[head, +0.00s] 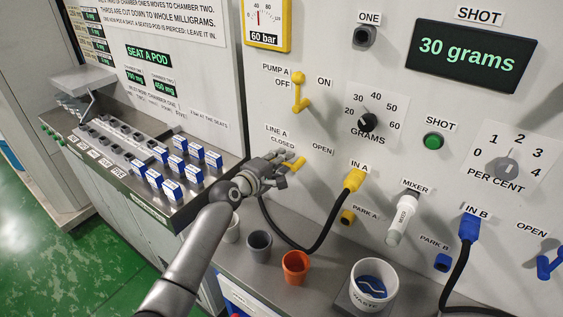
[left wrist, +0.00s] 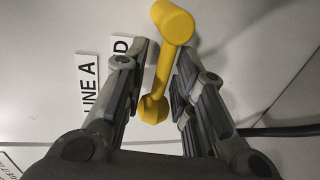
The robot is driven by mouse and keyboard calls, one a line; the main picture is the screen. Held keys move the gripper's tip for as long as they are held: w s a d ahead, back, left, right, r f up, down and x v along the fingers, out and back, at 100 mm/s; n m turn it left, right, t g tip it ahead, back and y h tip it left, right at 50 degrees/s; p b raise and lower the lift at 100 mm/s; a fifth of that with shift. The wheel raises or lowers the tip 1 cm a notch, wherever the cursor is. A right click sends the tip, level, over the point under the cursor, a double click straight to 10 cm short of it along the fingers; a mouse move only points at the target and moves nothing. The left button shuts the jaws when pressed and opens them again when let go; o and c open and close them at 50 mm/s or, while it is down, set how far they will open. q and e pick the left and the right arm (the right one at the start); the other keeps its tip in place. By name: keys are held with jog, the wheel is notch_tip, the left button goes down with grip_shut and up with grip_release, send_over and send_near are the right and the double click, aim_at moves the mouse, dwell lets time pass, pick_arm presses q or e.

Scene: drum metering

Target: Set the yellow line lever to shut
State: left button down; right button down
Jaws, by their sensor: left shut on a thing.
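The yellow line lever (head: 297,162) is on the white panel, just below and between the labels CLOSED (head: 283,142) and OPEN (head: 323,149). My left gripper (head: 279,167) is at the lever, coming from the left, and hides part of it. In the left wrist view the yellow lever (left wrist: 164,62) lies between the two fingers of my left gripper (left wrist: 160,82), which are shut on it. Its thick round end sticks out past the fingertips. Which mark it points at is hard to tell. My right gripper is not in view.
A yellow pump lever (head: 299,92) is above. A yellow plug (head: 354,180) with a black hose sits right of the gripper. Below, an orange cup (head: 296,266), a grey cup (head: 259,245) and a white waste bucket (head: 374,284) stand on the ledge. Pod racks are left.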

pick_arm(q)
jog(key=shift+f, duration=0.1)
jog(key=c, duration=1.5)
grip_release()
jog(key=shift+c, duration=0.2)
jog(key=shift+a, duration=0.1)
jog(key=v, duration=1.2)
jog(key=shift+w, duration=0.1)
